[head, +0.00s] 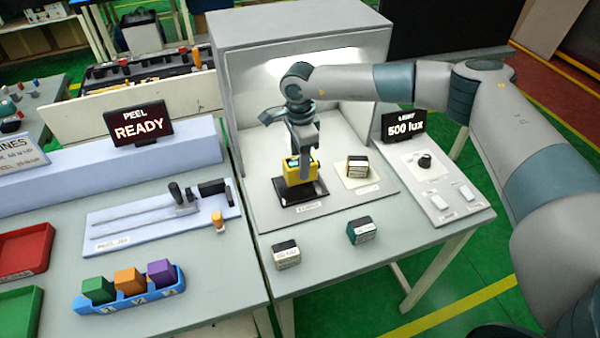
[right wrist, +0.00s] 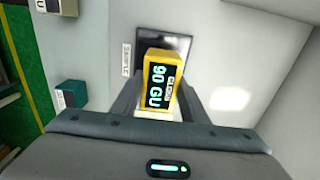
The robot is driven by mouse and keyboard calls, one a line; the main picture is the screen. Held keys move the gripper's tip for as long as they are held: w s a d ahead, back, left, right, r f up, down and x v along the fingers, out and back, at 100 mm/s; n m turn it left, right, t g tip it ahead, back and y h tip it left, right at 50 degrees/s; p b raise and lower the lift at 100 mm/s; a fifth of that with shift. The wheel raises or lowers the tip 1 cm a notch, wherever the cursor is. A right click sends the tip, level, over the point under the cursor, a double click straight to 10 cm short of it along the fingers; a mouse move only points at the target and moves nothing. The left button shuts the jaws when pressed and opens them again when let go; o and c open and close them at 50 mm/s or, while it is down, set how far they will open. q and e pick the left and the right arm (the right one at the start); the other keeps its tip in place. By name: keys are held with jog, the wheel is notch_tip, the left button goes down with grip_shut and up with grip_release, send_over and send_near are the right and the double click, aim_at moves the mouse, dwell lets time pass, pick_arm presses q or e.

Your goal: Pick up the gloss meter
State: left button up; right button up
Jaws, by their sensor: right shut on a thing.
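The gloss meter (head: 295,174) is a yellow block with a dark display; in the right wrist view (right wrist: 160,83) the display reads "90 GU". My right gripper (head: 301,165) is shut on it, with one finger on each side. The meter is at the black sample plate (head: 285,194) inside the light booth; I cannot tell whether it touches the plate. The plate also shows behind the meter in the right wrist view (right wrist: 181,45). My left gripper is not in view.
A small block stands on a pale card (head: 372,182) to the right in the booth (head: 233,90). Two dark blocks, one left (head: 286,255) and one right (head: 361,230), stand on the table in front. A "500 lux" display (head: 404,125) stands at the right.

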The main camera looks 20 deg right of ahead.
pick_arm(q)
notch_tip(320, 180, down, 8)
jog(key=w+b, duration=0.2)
jog(key=b, duration=0.5)
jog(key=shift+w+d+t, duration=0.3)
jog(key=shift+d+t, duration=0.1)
pick_arm(e)
jog(key=s, duration=1.8)
jog(key=shift+d, duration=0.3)
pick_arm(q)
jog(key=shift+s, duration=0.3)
